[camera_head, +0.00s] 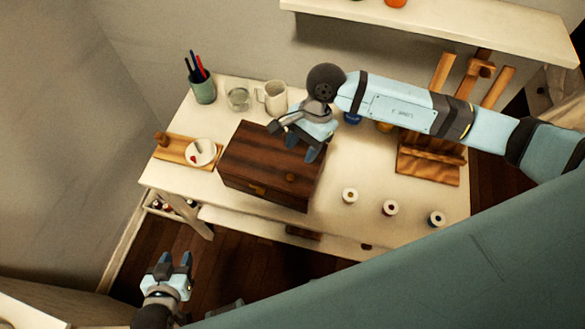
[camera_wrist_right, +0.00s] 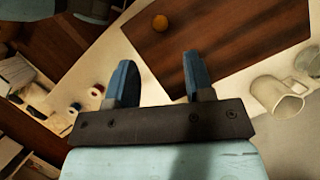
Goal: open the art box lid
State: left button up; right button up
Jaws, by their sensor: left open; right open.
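The art box (camera_head: 250,153) is a dark brown wooden box on the white table, with its lid shut. My left gripper (camera_head: 176,260) is open and empty, low in front of the table.
A pen cup (camera_head: 203,90), a glass (camera_head: 238,99) and a mug (camera_head: 274,97) stand behind the box. A tray with a white bowl (camera_head: 201,152) lies to its left. Several spools (camera_head: 350,196) and a wooden easel (camera_head: 430,165) are to the right. A shelf (camera_head: 450,30) hangs above.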

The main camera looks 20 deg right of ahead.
aim_at(291, 176)
jog(key=p+x, duration=0.1)
jog(key=x, duration=0.7)
jog(key=shift+a+f, duration=0.15)
grip_shut()
